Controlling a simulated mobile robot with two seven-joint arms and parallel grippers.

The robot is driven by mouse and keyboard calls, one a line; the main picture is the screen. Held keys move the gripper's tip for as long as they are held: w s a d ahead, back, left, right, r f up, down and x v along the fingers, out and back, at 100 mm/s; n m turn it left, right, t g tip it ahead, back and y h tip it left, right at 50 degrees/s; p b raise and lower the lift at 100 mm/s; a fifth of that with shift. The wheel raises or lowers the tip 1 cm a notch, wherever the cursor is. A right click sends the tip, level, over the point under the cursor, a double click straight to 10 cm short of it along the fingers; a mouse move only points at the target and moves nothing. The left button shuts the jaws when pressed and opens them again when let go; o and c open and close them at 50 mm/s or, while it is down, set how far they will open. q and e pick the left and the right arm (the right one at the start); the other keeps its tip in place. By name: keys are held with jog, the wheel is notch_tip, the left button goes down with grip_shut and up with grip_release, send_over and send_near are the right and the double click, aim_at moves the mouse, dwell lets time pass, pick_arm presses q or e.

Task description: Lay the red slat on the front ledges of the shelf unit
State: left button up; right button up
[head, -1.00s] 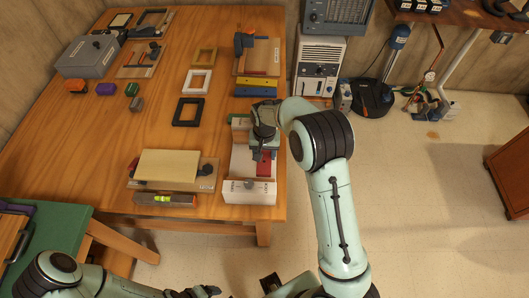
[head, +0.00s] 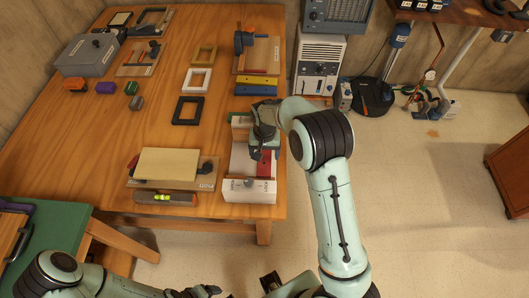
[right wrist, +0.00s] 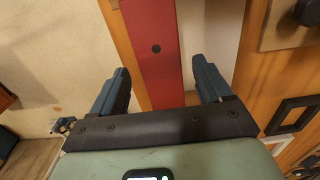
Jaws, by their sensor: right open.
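The red slat (head: 265,166) lies lengthwise along the right side of the white shelf unit (head: 249,191) at the table's right edge. Its near end meets or lies close to the unit's near end block; the exact contact is unclear. My right gripper (head: 258,155) is over the slat. In the right wrist view the red slat (right wrist: 154,48) runs between the spread fingers of my right gripper (right wrist: 163,88), with gaps on both sides, so the jaws are open. The arm hides the slat's far part in the head view. My left gripper (head: 205,291) is low at the bottom edge; its jaws are unclear.
Yellow (head: 257,80) and blue (head: 256,90) slats lie behind the unit. A black frame (head: 188,111) and a board with a cream panel (head: 167,164) are to the left. A level (head: 165,198) lies near the front edge. Open floor is to the right.

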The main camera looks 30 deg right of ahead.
aim_at(264, 157)
pick_arm(q)
jog(key=shift+w+r+p, duration=0.45)
jog(key=shift+w+r, duration=0.1)
jog(key=shift+r, duration=0.25)
pick_arm(e)
notch_tip(264, 157, up, 13)
jog(key=shift+f, duration=0.15)
